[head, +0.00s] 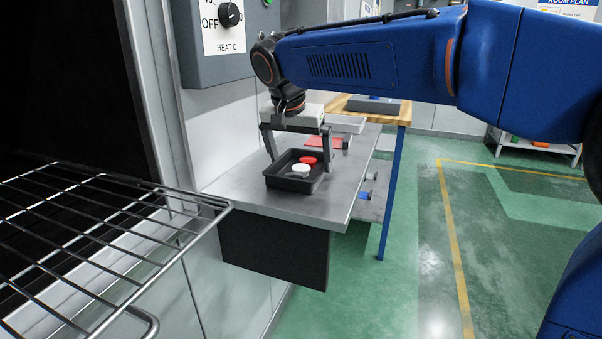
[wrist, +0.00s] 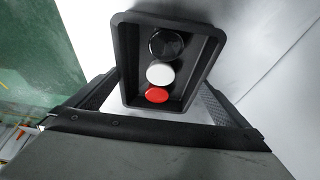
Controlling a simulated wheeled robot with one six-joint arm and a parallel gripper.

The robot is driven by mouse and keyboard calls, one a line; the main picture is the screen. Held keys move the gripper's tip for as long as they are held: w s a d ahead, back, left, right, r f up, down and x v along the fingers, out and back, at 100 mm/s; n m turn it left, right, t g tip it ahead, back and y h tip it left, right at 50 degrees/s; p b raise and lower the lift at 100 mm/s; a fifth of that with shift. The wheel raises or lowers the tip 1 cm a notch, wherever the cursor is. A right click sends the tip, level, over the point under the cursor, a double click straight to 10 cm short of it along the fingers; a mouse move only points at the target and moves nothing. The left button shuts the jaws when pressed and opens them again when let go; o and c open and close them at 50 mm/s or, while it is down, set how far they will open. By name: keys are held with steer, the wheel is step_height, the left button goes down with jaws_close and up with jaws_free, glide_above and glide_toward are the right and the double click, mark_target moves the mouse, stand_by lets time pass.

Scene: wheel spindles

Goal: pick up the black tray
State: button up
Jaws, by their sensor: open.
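The black tray (head: 290,185) sits on the grey worktop near its front edge. In the wrist view the tray (wrist: 129,68) fills the upper middle. It holds a black disc (wrist: 166,44), a white disc (wrist: 160,74) and a red disc (wrist: 157,95). In the head view the white disc (head: 300,168) and red disc (head: 308,160) show; the black one is hard to make out. My gripper (head: 299,156) is open above the far end of the tray, one finger on each side. In the wrist view its fingers (wrist: 160,98) flank the tray's near end. Contact is unclear.
A wire rack (head: 90,240) juts out at the left, in front of the worktop (head: 245,195). A control box (head: 225,45) hangs on the wall. A red item (head: 325,142) and a grey tray (head: 345,124) lie behind my gripper.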

steer(key=c, duration=0.8)
